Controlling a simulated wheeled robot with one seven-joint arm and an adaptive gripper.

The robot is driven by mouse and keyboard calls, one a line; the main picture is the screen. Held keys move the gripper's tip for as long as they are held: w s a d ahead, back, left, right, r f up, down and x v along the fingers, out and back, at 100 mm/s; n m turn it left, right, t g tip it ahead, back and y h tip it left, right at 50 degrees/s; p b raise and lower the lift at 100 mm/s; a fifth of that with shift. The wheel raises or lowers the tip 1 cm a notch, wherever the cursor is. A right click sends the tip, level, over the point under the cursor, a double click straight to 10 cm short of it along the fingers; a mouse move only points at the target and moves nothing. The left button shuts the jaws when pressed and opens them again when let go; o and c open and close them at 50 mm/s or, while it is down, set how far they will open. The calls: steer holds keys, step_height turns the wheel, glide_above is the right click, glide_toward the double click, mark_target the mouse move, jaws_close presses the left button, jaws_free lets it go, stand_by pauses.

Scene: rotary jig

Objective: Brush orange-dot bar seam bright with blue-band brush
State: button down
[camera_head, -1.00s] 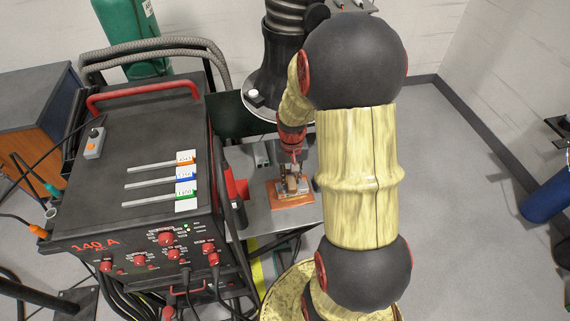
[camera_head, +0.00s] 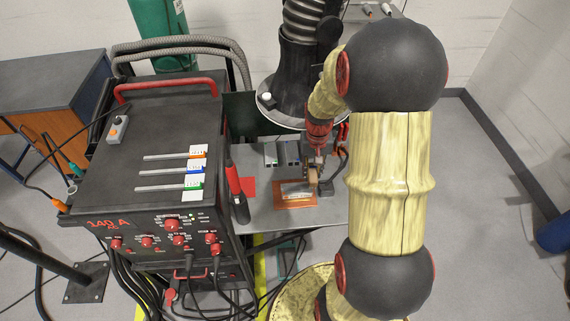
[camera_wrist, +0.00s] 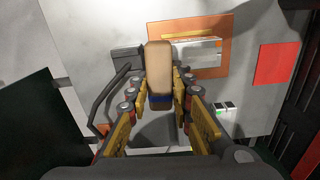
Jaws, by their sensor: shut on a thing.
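My gripper (camera_wrist: 158,103) is shut on a brush with a tan wooden block (camera_wrist: 159,60) and a blue band (camera_wrist: 159,98) near the jaws. In the head view the gripper (camera_head: 314,167) and brush are small, over the right side of an orange mat (camera_head: 283,204). A light grey metal bar (camera_head: 297,188) lies on the mat; it shows also in the wrist view (camera_wrist: 202,52), just right of the brush. The block hides part of the bar and mat there. I cannot tell whether the bristles touch the bar.
A black welding machine (camera_head: 120,196) stands left, with several tagged rods (camera_head: 170,171) on top. The grey table (camera_head: 262,218) carries a red square (camera_head: 248,187) and small grey blocks (camera_head: 271,154) behind the mat. A black cable (camera_wrist: 103,96) curves beside the brush.

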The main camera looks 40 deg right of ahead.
steer(key=shift+a+r+p, duration=0.1)
steer(key=shift+r+p, duration=1.15)
steer(key=shift+r, duration=0.75)
